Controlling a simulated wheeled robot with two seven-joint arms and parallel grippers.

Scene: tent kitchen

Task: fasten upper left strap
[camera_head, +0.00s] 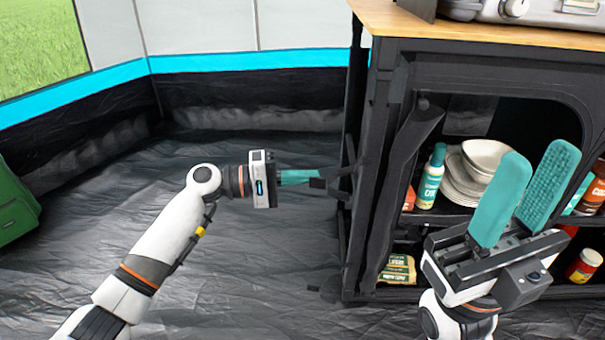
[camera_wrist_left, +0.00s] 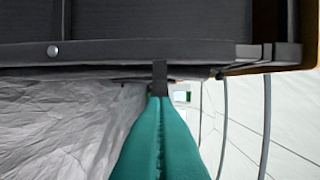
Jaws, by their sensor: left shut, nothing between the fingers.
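A short black strap (camera_head: 318,183) sticks out from the left side of the dark fabric cabinet (camera_head: 385,95), at about mid height. My left gripper (camera_head: 319,177) is shut, with its teal fingers pointing right at the cabinet and their tips right at the strap. In the left wrist view, the strap (camera_wrist_left: 160,77) hangs from the cabinet's dark edge, just beyond the closed fingertips (camera_wrist_left: 160,99). I cannot tell whether they touch. My right gripper (camera_head: 532,160) is open and empty in front of the cabinet's shelves, fingers pointing up.
A loose dark door flap (camera_head: 410,150) hangs at the left of the cabinet opening. Shelves hold a bottle (camera_head: 430,180), bowls (camera_head: 487,155) and jars. A green box (camera_head: 15,205) stands far left. The floor between is clear.

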